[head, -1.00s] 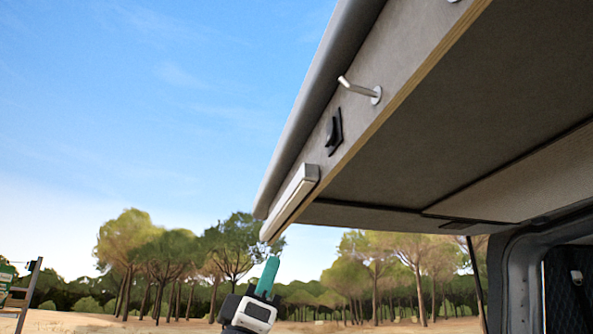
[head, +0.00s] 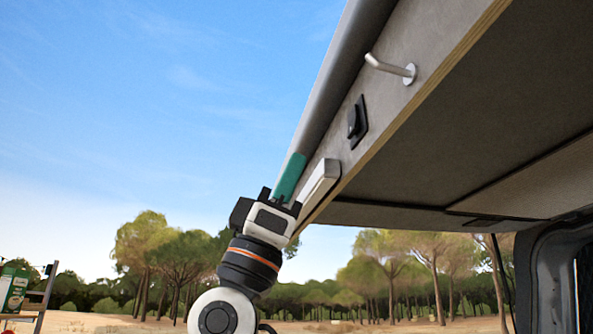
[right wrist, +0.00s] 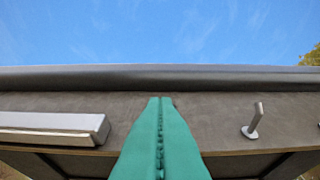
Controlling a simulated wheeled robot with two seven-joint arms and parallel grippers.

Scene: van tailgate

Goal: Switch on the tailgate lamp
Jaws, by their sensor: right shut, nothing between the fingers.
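The tailgate lamp (head: 318,188) is a pale bar on the grey edge panel of the raised tailgate. It also shows at the left of the right wrist view (right wrist: 55,127). A black rocker switch (head: 357,122) sits on the panel between the lamp and a metal hook. In the right wrist view the switch does not show; the fingers cover the panel between lamp and hook. My right gripper (head: 294,160) has green fingers, shut and empty. They point up beside the lamp in the head view, below and left of the switch. I see no contact with the switch. My left gripper is out of view.
The metal hook (head: 392,68) sticks out of the panel above the switch and shows right of the fingers in the right wrist view (right wrist: 254,122). The tailgate's rounded outer edge (head: 335,85) runs along the panel. Open sky lies to the left.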

